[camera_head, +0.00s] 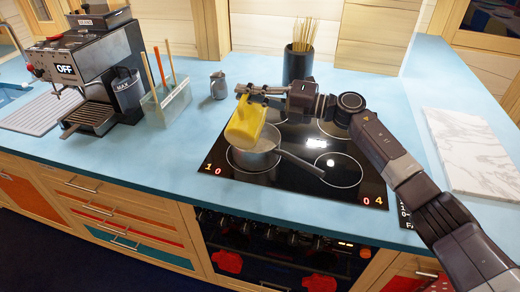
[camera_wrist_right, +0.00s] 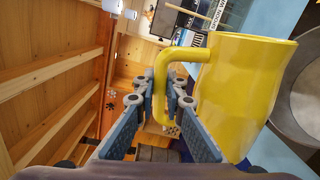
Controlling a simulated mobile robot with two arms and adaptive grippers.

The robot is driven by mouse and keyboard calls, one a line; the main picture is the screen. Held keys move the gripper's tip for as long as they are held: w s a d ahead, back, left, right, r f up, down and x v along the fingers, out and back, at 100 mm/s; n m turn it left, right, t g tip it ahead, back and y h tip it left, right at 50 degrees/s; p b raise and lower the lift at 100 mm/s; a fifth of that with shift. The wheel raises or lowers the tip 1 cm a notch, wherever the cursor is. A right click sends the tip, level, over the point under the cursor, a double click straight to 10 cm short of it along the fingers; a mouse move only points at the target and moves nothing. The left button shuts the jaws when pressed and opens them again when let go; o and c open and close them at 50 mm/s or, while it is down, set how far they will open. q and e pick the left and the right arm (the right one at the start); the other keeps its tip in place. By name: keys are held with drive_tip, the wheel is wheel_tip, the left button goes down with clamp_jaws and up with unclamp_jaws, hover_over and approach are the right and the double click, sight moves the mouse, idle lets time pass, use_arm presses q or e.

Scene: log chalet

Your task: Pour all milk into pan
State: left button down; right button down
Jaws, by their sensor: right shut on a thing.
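A yellow jug (camera_head: 246,122) is tilted above the pan in the head view, its upper end by my right gripper. My right gripper (camera_head: 262,92) is shut on the jug's handle; the right wrist view shows the handle of the yellow jug (camera_wrist_right: 235,85) between the fingers of my right gripper (camera_wrist_right: 172,103). A grey pan (camera_head: 256,158) with a long handle pointing right sits on the black stove top (camera_head: 305,185). Its contents are hard to make out. No milk stream is visible, and the inside of the jug is hidden. My left gripper is not in view.
A small metal pitcher (camera_head: 218,86) and a dark holder with thin sticks (camera_head: 298,66) stand behind the stove. A glass box with utensils (camera_head: 168,100) and a coffee machine (camera_head: 88,68) stand left. A marble board (camera_head: 470,150) lies right.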

drive_tip(key=shift+r, duration=0.2)
wheel_tip(320, 180, up, 12)
drive_tip(key=p, duration=0.8)
drive_tip(key=shift+p, duration=0.3)
drive_tip(key=shift+r+n+b, duration=0.3)
drive_tip(key=shift+n+b, duration=2.25)
drive_tip(key=shift+b, duration=0.4)
drive_tip(key=shift+r+n+b, duration=0.35)
drive_tip(key=shift+n+b, duration=2.25)
drive_tip(key=shift+b, duration=0.35)
drive_tip(key=shift+r+n+b, duration=0.3)
drive_tip(key=shift+n+b, duration=2.25)
drive_tip(key=shift+b, duration=0.4)
